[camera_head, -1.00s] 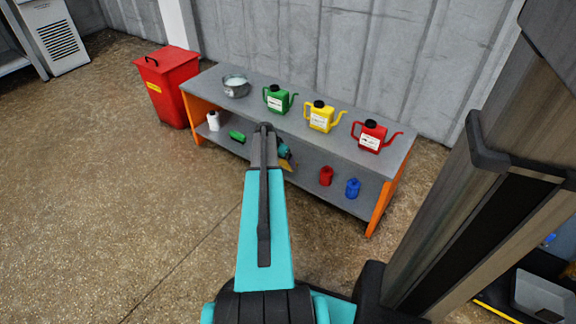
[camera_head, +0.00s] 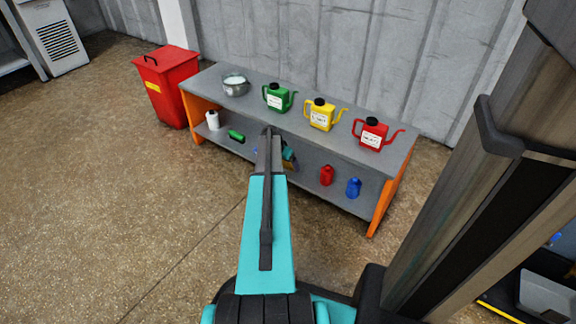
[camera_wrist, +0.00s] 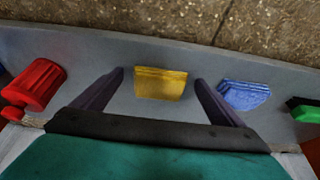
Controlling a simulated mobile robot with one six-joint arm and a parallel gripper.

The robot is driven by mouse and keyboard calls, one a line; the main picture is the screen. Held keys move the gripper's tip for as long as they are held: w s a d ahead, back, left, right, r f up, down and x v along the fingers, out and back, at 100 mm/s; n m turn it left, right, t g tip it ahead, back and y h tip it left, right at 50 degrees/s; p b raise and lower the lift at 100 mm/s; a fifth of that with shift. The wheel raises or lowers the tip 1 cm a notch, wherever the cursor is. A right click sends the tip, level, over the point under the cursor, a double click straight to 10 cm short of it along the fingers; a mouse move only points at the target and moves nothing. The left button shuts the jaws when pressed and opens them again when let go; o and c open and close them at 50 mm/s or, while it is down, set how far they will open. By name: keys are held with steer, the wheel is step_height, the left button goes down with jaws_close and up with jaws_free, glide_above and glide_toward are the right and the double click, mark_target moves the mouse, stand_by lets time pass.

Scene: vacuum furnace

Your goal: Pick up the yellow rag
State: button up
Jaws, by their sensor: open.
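The yellow rag (camera_wrist: 160,83) is a folded piece on the grey lower shelf, seen in the wrist view. My gripper (camera_wrist: 157,80) is open, with its two dark fingers on either side of the rag. I cannot tell whether the fingers touch it; gaps show on both sides. In the head view my arm reaches to the bench's lower shelf, and my gripper (camera_head: 288,157) is mostly hidden behind the arm. Only a sliver of yellow shows beside it there.
A blue rag (camera_wrist: 243,94) lies right of the fingers, a green item (camera_wrist: 304,109) beyond it. A red bottle (camera_wrist: 37,84) stands left. The bench top (camera_head: 215,95) above holds a pot and green, yellow and red cans. A red bin (camera_head: 170,85) stands left.

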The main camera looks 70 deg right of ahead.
stand_by(0.5)
steer(key=c, duration=1.1)
steer(key=shift+r+p, duration=0.25)
steer(key=shift+p, duration=0.15)
steer(key=shift+c, duration=0.2)
steer(key=shift+r, duration=0.15)
steer(key=w+a+p, duration=0.2)
steer(key=a, duration=0.6)
steer(key=w+a+p, duration=0.2)
steer(key=a+p, duration=0.1)
steer(key=a, duration=0.6)
steer(key=shift+w+a, duration=0.2)
steer(key=shift+w, duration=0.1)
